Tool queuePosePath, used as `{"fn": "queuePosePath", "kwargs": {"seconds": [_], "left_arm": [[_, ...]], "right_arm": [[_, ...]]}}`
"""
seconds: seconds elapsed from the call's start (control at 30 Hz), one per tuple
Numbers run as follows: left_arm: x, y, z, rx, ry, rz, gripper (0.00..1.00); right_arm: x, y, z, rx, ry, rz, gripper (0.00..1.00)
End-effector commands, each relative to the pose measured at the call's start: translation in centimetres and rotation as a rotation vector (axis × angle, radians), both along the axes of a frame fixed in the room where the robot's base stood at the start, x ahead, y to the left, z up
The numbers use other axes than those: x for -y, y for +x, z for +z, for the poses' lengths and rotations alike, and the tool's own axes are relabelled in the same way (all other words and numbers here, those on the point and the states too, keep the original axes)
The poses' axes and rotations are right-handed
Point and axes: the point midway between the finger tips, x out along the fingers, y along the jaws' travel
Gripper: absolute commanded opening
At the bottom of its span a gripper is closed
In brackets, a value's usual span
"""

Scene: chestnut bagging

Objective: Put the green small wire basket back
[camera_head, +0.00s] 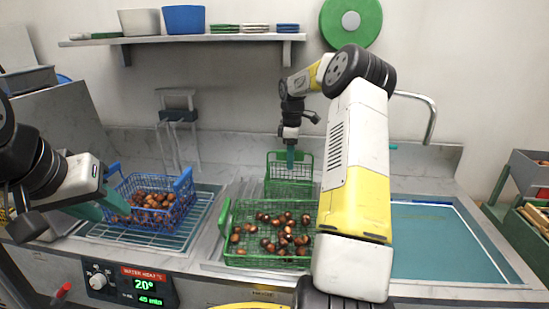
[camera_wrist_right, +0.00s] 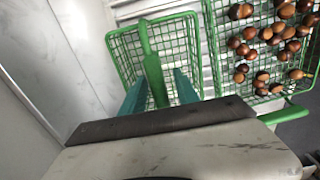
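The green small wire basket (camera_head: 290,187) stands on the counter behind a larger green wire basket (camera_head: 226,217) of chestnuts. It looks empty, and it also shows in the right wrist view (camera_wrist_right: 122,50). My right gripper (camera_head: 291,157) points down at its handle side. In the right wrist view, the green handle (camera_wrist_right: 152,65) lies between the two teal fingers (camera_wrist_right: 162,85), with a visible gap at the right finger. My left gripper (camera_head: 108,202) is at the left end of a blue wire basket (camera_head: 150,222) of chestnuts. Its grip on that basket is unclear.
A wall shelf (camera_head: 190,39) holds a white bin (camera_head: 140,22), a blue bin (camera_head: 184,19) and small stacks. A blue-green basin (camera_head: 450,240) lies right of my right arm. The blue basket rests on a wire rack (camera_head: 95,232). A faucet (camera_head: 432,125) stands behind.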

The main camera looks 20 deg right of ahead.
Motion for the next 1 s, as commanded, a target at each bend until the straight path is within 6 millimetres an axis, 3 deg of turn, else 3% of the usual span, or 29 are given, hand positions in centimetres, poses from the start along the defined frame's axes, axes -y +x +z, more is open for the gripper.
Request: {"fn": "queuePosePath", "kwargs": {"seconds": [0.5, 1.0], "left_arm": [[0.0, 0.0, 0.0, 0.0, 0.0, 0.0, 0.36], [0.0, 0.0, 0.0, 0.0, 0.0, 0.0, 0.36]], "right_arm": [[0.0, 0.1, 7.1, 0.001, 0.0, -0.001, 0.37], [0.0, 0.0, 7.7, 0.0, 0.0, 0.0, 0.37]]}}
